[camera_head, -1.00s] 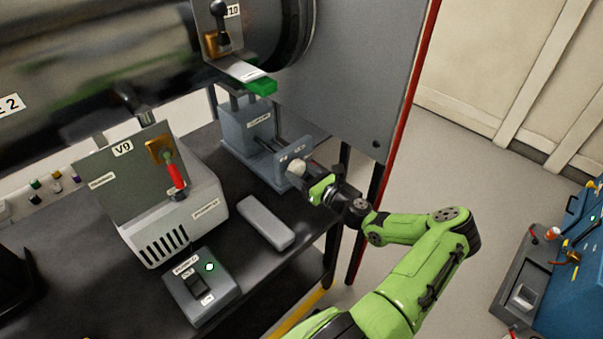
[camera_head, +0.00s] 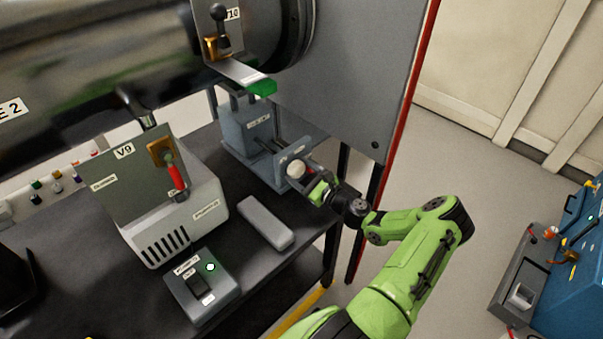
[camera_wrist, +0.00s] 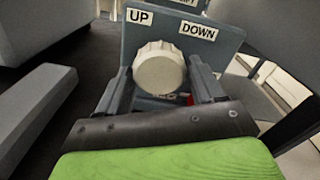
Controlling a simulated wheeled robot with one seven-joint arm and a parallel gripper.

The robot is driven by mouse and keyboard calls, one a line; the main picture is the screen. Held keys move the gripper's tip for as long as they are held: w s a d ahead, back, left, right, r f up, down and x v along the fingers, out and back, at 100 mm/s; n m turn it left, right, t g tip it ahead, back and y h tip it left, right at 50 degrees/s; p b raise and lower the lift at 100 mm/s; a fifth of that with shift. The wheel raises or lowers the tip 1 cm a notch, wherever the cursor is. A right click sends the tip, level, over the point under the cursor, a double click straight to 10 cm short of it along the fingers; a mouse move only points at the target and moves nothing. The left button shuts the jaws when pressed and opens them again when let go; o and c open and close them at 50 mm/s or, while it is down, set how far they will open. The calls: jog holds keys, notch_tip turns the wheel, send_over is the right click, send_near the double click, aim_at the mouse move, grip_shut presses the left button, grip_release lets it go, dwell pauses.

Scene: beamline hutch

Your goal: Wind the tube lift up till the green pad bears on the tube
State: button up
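The tube lift (camera_head: 248,128) is a blue-grey device on the dark bench, under the large dark tube (camera_head: 110,75). A green pad (camera_head: 262,89) shows at the end of a pale labelled strip above the lift; whether it touches the tube cannot be told. The lift's white ribbed knob (camera_head: 296,169) sits on its front plate, below the UP and DOWN labels in the wrist view (camera_wrist: 158,68). My gripper (camera_head: 308,180) is at the knob. In the wrist view its fingers (camera_wrist: 160,82) stand either side of the knob, with apparent gaps, so it looks open.
A grey block (camera_head: 266,222) lies on the bench left of my gripper. Farther left stand the V9 valve box (camera_head: 170,215) and a small switch box (camera_head: 203,284) with a green light. A grey panel (camera_head: 350,70) with a red edge rises behind the lift.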

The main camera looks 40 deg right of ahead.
jog(key=shift+o, duration=1)
jog(key=s+p, duration=0.2)
jog(key=s, duration=1.3)
jog(key=shift+s+d, duration=0.25)
jog(key=shift+s, duration=0.15)
